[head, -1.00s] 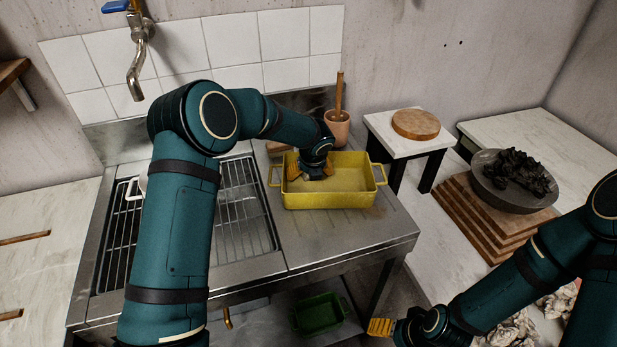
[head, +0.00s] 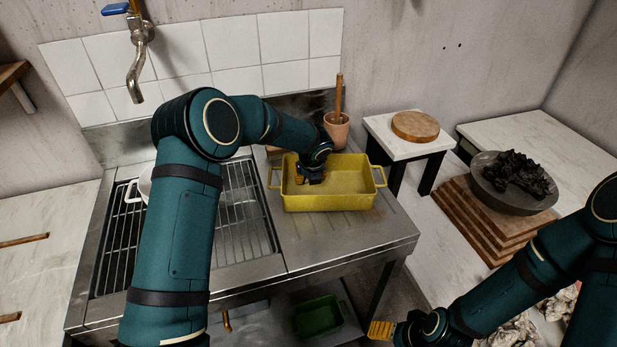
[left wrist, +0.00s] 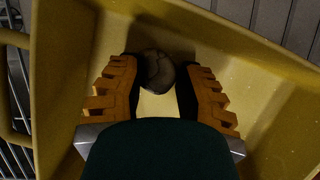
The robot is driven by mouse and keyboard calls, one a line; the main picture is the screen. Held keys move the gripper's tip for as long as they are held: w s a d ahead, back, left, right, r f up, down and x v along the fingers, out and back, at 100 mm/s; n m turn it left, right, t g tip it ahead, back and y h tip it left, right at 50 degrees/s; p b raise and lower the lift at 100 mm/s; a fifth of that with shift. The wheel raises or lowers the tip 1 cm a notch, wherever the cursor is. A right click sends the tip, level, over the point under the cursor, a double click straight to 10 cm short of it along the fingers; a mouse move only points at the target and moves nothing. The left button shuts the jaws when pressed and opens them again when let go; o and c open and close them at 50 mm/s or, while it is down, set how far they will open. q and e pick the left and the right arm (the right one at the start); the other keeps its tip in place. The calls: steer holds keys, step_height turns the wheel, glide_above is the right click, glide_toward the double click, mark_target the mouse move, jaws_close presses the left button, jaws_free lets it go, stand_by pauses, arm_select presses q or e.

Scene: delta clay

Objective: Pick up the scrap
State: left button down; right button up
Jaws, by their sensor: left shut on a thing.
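The scrap (left wrist: 156,72) is a small rounded greyish-brown lump, seen in the left wrist view inside the yellow tray (left wrist: 270,70). My left gripper (left wrist: 155,85) has its orange fingers on both sides of the scrap and is shut on it. In the head view the left gripper (head: 309,179) reaches down into the left part of the yellow tray (head: 335,201), and the scrap is hidden there. My right gripper (head: 381,330) is low at the bottom, in front of the counter and away from the tray; its finger opening is too small to tell.
The tray stands on a steel counter (head: 330,238) beside a wire rack (head: 240,220). A terracotta pot (head: 337,130) with a wooden handle stands behind it. A dark bowl (head: 500,196) of black lumps rests on stacked boards to the right. A green tray (head: 318,316) sits below.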

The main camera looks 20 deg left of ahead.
arm_select(q)
step_height(320, 180, up, 10)
steer(key=shift+f+p, duration=0.1)
steer(key=shift+p, duration=1.15)
